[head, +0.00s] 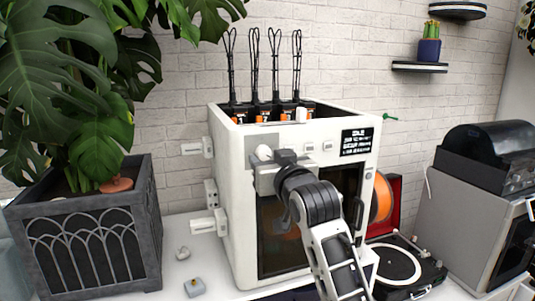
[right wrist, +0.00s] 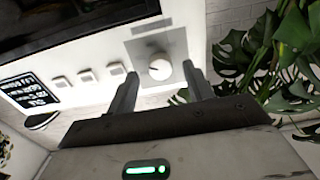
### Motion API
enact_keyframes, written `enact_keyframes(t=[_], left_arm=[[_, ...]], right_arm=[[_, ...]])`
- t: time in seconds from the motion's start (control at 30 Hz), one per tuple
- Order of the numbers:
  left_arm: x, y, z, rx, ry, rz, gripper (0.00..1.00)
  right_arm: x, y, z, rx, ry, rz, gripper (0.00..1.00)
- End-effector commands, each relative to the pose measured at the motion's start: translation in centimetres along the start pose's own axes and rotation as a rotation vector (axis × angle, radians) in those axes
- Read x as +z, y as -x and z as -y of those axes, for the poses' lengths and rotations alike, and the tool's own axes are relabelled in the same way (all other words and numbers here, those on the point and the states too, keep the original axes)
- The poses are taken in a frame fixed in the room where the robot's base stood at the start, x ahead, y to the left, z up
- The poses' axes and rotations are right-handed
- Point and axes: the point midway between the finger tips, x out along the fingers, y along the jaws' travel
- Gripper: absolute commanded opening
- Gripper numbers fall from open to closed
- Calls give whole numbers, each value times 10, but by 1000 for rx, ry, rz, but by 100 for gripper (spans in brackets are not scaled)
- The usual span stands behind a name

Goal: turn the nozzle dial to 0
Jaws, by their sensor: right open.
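The nozzle dial (head: 264,152) is a round white knob on a grey plate at the upper left of the white printer's front (head: 240,210). The dial also shows in the right wrist view (right wrist: 160,68), with a small mark that I cannot read. My right gripper (head: 267,172) is just below and in front of the dial in the head view. Its open fingers (right wrist: 160,73) appear on either side of the dial in the wrist view, with gaps on both sides. I cannot tell whether the fingertips reach past its face. My left gripper is out of view.
Square buttons (head: 309,148) and a black display (head: 357,142) sit right of the dial. A planter with a large plant (head: 95,235) stands left. A turntable (head: 405,265) and an orange spool (head: 382,199) are right. A small grey-blue item (head: 195,288) lies on the table.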

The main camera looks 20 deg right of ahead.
Motion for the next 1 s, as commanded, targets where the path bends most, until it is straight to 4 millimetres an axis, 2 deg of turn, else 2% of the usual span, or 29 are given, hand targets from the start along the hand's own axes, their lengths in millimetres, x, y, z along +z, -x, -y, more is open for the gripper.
enact_keyframes(t=[0.2, 0.47, 0.5, 0.6, 0.67, 1.0], left_arm=[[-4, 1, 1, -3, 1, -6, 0], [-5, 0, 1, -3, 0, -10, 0], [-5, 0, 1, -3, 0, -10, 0], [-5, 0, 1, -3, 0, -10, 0], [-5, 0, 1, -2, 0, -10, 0], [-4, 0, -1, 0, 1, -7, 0]], right_arm=[[-1, -17, 0, 0, -1, -1, 51], [0, -18, 0, 0, 0, -1, 51], [0, -18, 0, 0, 0, -1, 49], [0, -18, 0, 0, 0, -1, 21], [0, -18, 0, 0, 0, -1, 7], [0, -18, 0, 0, 35, 0, 7]])
